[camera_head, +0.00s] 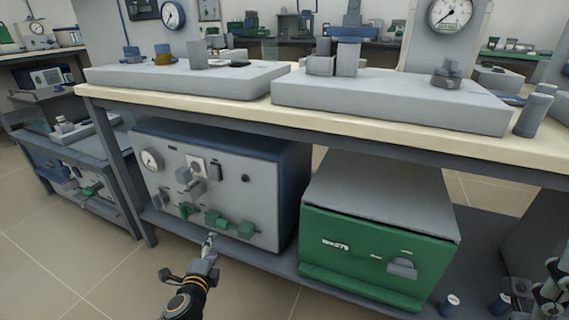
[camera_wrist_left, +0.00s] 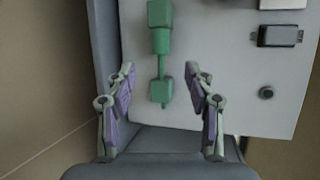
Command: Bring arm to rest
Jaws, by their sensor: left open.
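The same panel carries green knobs (camera_head: 215,220) low down in the head view. Jointed metal parts at the lower right edge of the head view look like my right gripper (camera_head: 546,296); its jaws are unclear.
A green-fronted box (camera_head: 365,262) stands right of the furnace on the low shelf. The bench top (camera_head: 345,128) above carries two grey slabs (camera_head: 385,100). A bench leg (camera_head: 120,165) stands left of the furnace. Open tiled floor (camera_head: 75,265) lies at the lower left.

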